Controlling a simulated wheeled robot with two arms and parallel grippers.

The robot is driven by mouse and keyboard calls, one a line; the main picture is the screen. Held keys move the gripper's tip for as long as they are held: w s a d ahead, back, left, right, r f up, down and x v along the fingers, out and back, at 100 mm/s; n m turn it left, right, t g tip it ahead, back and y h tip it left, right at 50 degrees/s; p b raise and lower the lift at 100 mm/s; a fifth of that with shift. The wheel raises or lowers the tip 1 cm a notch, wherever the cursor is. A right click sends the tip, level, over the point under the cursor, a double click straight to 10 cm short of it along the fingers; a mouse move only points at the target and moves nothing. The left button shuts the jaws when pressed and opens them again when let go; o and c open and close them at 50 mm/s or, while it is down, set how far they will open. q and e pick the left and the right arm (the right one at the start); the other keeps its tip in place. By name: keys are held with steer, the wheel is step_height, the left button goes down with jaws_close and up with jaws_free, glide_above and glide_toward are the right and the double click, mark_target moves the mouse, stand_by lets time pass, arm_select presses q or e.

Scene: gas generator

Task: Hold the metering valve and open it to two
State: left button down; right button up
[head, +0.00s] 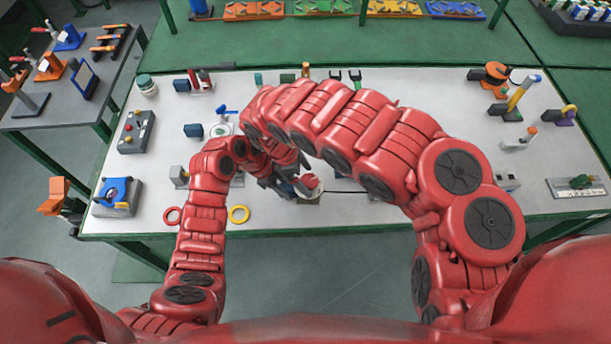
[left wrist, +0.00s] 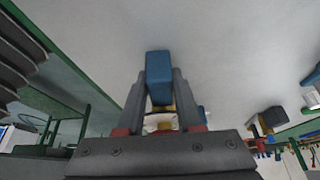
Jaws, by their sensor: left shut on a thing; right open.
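In the left wrist view, the two fingers of my left gripper (left wrist: 160,103) are closed on the sides of a blue block-shaped handle (left wrist: 159,66). A yellow part and a white round part (left wrist: 160,123) show below the handle, between the fingers. I take this to be the metering valve, but its setting is not readable. In the head view, both arms meet over the front middle of the white table, where dark gripper parts (head: 286,184) crowd together. A red and white piece (head: 309,184) shows beside them. My right gripper is open; its fingertips are hard to separate from the arms.
The white table (head: 360,216) carries a button box (head: 137,132) at left and a blue fixture (head: 118,193) at front left. A red ring (head: 173,210) and a yellow ring (head: 238,206) lie near the front edge. A yellow-handled fixture (head: 517,96) stands at right.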

steer(key=shift+r, duration=0.1)
steer(key=v, duration=1.1)
steer(key=shift+a+r, duration=0.15)
steer(key=shift+r, duration=0.25)
